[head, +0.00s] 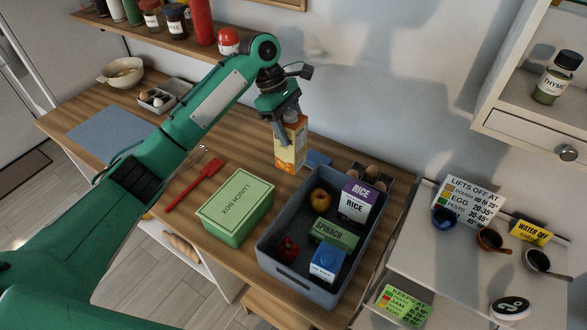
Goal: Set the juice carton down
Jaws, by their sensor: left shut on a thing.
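The juice carton (289,150) is a tall orange and white box near the back of the wooden counter, close to the wall. It stands nearly upright. My left gripper (284,118) is shut on its top from above, and the fingers hide part of the carton's upper end. Whether the carton's base touches the counter (240,165) I cannot tell. My right gripper is not in view.
A grey crate (284,283) in front holds an apple, a rice box, a spinach box and other food. A green lunch box (236,206) and a red spatula (197,184) lie left of it. A blue item (318,159) and an egg tray (371,176) are right of the carton.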

